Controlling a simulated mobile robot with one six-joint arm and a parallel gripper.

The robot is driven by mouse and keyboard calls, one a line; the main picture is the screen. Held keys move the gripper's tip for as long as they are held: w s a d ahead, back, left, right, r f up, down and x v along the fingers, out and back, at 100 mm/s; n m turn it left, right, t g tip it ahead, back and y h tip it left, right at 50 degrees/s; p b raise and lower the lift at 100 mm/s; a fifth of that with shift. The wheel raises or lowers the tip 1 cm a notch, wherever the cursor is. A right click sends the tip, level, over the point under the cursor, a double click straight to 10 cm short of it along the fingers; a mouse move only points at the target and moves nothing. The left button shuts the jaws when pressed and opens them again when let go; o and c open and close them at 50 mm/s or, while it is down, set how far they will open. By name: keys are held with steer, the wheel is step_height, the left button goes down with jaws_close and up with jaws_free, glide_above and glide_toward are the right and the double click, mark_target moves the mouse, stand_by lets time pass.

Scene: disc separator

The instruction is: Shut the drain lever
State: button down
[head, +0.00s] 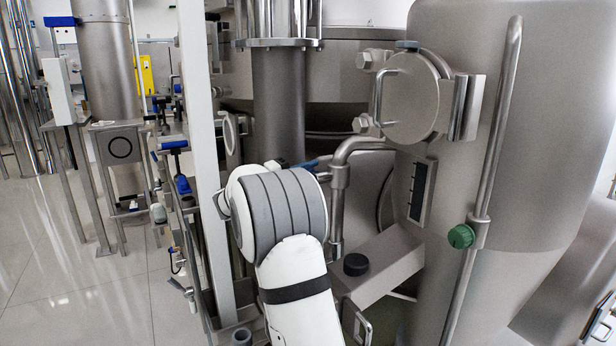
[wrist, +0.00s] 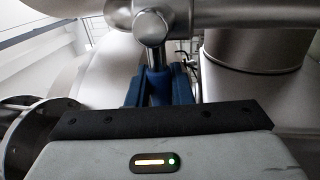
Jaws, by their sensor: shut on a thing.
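The drain lever (wrist: 156,58) shows in the wrist view as a metal stem with a blue sleeve. It hangs below a rounded metal hub on a horizontal pipe. My gripper (wrist: 159,86) has its dark blue fingers on either side of the blue sleeve, shut on it. The lower part of the sleeve is hidden behind the gripper's black edge. In the head view my white and grey arm covers the gripper and most of the lever. A small blue piece shows just right of my wrist; I cannot tell if it is lever or finger.
A bent metal pipe (head: 338,190) stands close right of my arm. The large steel vessel (head: 540,130) with a round hatch (head: 412,98) fills the right. A pale upright post (head: 200,150) stands close left. Open tiled floor (head: 60,270) lies at the far left.

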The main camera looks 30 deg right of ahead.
steer(key=c, duration=1.3)
jaws_free()
steer(key=shift+c, duration=0.2)
steer(key=a+f, duration=0.1)
steer(key=a, duration=0.6)
steer(key=shift+w+a+f+p, duration=0.25)
steer(key=shift+a+p, duration=0.1)
steer(key=shift+p, duration=0.1)
steer(key=s+a+r+n+y+p, duration=0.1)
steer(key=s+a+r+y+p, duration=0.1)
steer(key=s+y+p, duration=0.55)
steer(key=s+a+r+n+y+p, duration=0.1)
steer(key=s+a+r+y+p, duration=0.2)
steer(key=s, duration=0.7)
steer(key=s+a+m+t+y+p, duration=0.1)
steer(key=s+a+t+y+p, duration=0.2)
steer(key=s+a+y+p, duration=0.6)
steer(key=s+a+p, duration=0.2)
steer(key=s+a, duration=0.2)
steer(key=a, duration=0.2)
steer(key=shift+s+r+t+y, duration=0.2)
steer(key=shift+s+t+y, duration=0.1)
steer(key=shift+s+y, duration=0.1)
